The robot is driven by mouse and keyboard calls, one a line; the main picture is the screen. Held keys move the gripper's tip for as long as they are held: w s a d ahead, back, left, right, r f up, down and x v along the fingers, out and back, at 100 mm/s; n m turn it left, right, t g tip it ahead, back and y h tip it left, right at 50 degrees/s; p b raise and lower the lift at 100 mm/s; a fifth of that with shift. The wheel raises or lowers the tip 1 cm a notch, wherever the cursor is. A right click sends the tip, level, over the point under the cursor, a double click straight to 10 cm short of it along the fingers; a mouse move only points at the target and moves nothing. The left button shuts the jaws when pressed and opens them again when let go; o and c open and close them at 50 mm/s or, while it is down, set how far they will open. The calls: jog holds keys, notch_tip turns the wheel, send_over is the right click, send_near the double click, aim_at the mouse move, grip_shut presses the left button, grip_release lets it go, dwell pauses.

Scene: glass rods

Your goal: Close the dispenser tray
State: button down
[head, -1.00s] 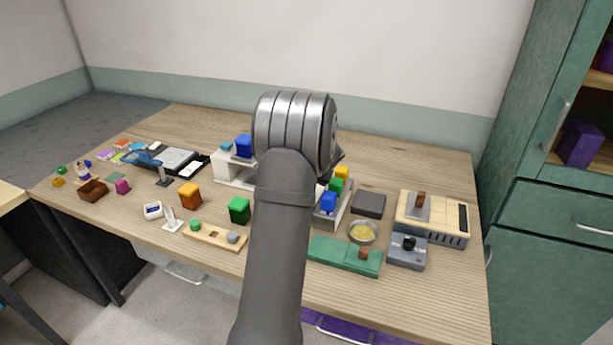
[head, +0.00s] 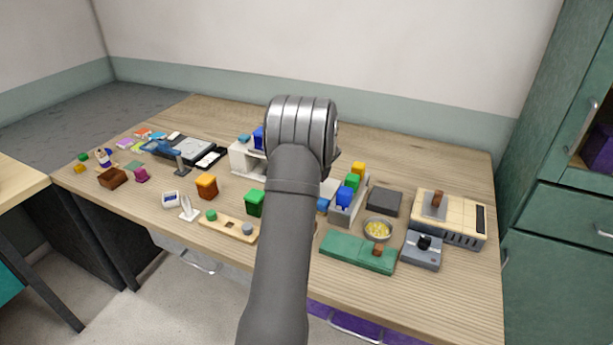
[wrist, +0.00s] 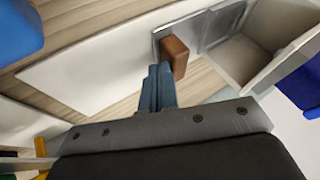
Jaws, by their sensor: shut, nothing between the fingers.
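My gripper (wrist: 158,84) is shut and empty in the wrist view, its two blue-grey fingers pressed together. A brown block-shaped handle (wrist: 174,57) is right beside the fingertips; I cannot tell whether they touch it. The handle sits at the end of a grey tray (wrist: 205,28), next to an open hollow white compartment (wrist: 250,48). In the head view the white dispenser (head: 240,158) stands near the middle of the table, partly hidden by my arm. My gripper and the handle are hidden there behind my arm.
A grey rack (head: 345,214) with coloured blocks stands right of my arm. A green box (head: 350,252), a bowl (head: 378,229) and a cream machine (head: 445,222) are further right. A green block (head: 254,203) and an orange block (head: 206,187) lie left of my arm.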

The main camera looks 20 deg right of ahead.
jog(key=shift+w+a, duration=1.25)
jog(key=shift+a, duration=0.05)
jog(key=s+d, duration=0.3)
jog(key=shift+s+d, duration=0.1)
jog(key=shift+d, duration=0.05)
jog(key=v, duration=1)
